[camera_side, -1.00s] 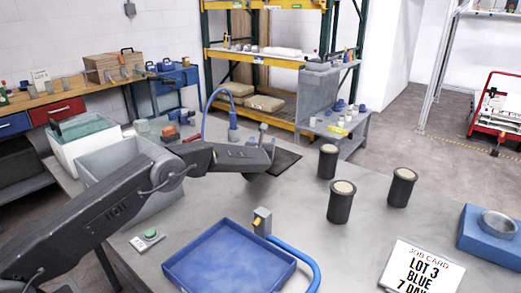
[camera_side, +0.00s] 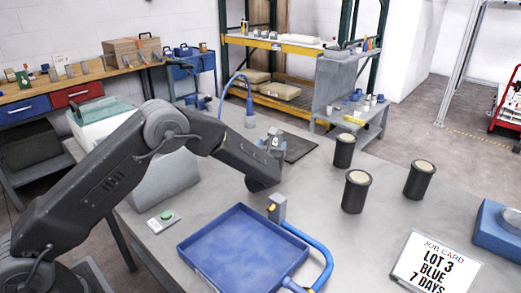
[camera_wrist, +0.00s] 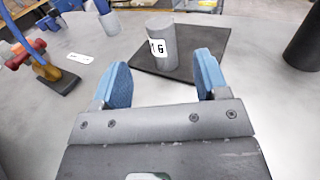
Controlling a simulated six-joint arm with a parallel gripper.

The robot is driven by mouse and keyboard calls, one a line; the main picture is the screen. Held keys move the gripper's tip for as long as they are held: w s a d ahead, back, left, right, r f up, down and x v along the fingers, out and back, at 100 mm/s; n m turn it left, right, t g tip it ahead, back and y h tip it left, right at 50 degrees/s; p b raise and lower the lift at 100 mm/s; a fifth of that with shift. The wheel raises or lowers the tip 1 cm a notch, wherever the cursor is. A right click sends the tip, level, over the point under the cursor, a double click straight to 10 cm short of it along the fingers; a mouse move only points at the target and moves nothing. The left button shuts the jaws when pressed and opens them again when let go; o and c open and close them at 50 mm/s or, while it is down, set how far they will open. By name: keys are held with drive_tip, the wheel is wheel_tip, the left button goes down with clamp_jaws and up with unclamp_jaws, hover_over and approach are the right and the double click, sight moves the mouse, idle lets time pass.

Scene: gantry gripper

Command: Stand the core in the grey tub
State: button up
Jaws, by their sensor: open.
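The core, a light grey cylinder (camera_wrist: 162,42) with a white number label, stands upright on a black mat (camera_wrist: 205,50) in the wrist view. My gripper (camera_wrist: 163,76) is open and empty, its two blue fingers apart on the near side of the core. The core shows beyond the gap between the fingertips.
A blue tray (camera_side: 243,250) and a blue hose lie in front. Several dark cylinders with pale tops, one of them here (camera_side: 357,191), stand to the right. A job card (camera_side: 435,268) stands at the front right.

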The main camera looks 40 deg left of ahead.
drive_tip(key=s+a+r+n+g+y, duration=0.1)
drive_tip(key=s+a+r+n+g, duration=0.2)
drive_tip(key=s+n, duration=0.35)
drive_tip(key=s+a+r+n+g, duration=0.1)
drive_tip(key=s+r+n+g, duration=0.2)
drive_tip(key=s+r+n, duration=0.3)
drive_tip(key=s+a+r+n+g+y, duration=0.1)
drive_tip(key=s+a+r+n+g, duration=0.2)
drive_tip(key=s, duration=0.5)
drive_tip(key=s+d+r+n+h, duration=0.1)
drive_tip(key=s+d+n+h, duration=0.4)
drive_tip(key=s, duration=0.6)
drive_tip(key=s+d+n+g+h, duration=0.1)
drive_tip(key=s+d+n+h, duration=0.3)
drive_tip(key=s+d+n, duration=0.3)
drive_tip(key=s+n, duration=0.2)
drive_tip(key=s, duration=0.2)
drive_tip(key=shift+s+d+r+h, duration=0.15)
drive_tip(key=shift+s+r+h, duration=0.15)
drive_tip(key=shift+r+h, duration=0.1)
drive_tip(key=shift+o, duration=0.5)
drive_tip(key=shift+s+d+n+h, duration=0.3)
drive_tip(key=shift+s+d+n, duration=0.05)
drive_tip(key=shift+d+n, duration=0.1)
